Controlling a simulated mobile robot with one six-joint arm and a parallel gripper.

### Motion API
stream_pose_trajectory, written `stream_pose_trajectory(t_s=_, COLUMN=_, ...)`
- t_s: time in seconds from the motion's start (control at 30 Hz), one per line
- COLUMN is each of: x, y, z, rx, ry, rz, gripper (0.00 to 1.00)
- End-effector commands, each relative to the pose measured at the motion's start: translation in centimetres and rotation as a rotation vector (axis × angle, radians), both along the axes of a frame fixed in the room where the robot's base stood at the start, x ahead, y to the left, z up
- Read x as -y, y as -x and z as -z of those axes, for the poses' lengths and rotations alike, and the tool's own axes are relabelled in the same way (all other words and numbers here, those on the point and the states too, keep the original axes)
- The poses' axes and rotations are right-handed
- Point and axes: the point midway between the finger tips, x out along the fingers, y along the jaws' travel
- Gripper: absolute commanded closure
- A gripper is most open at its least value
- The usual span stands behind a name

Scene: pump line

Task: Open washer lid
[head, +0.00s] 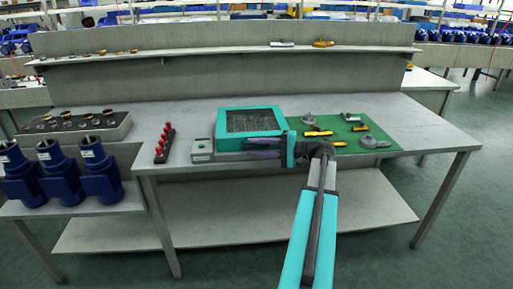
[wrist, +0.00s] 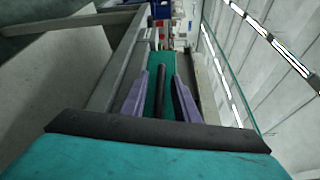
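The washer is a low grey box with a teal-framed lid (head: 250,121) and a dark window, on the workbench. The lid appears shut. A grey panel (head: 201,148) with a green button is at the washer's left front. My gripper (head: 248,148) is at the washer's front edge, its purple fingers pointing left. In the wrist view my gripper (wrist: 162,78) has its fingers apart, with a dark bar (wrist: 159,98) running between them and visible gaps on both sides. The lid's teal edge (wrist: 152,65) shows behind the bar. In the head view the fingers hide the bar.
A green mat (head: 350,129) with metal parts and yellow-handled tools lies right of the washer. A rack of red-topped items (head: 165,143) stands left. Blue pumps (head: 98,170) stand on a lower left shelf. The workbench (head: 430,130) is bare at its right end.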

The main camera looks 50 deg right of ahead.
Motion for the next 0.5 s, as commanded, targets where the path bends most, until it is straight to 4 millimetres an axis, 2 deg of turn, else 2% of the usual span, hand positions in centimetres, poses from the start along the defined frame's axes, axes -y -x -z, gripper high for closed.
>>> stream_pose_trajectory(t_s=0.17, x=0.0, y=0.0, z=0.0, rx=0.0, ry=0.0, rz=0.0, gripper=0.72)
stream_pose_trajectory(t_s=0.33, x=-0.01, y=0.0, z=0.0, rx=0.0, ry=0.0, rz=-0.001, gripper=0.99)
stream_pose_trajectory(t_s=0.5, x=-0.01, y=0.02, z=0.0, rx=0.0, ry=0.0, rz=-0.001, gripper=1.0)
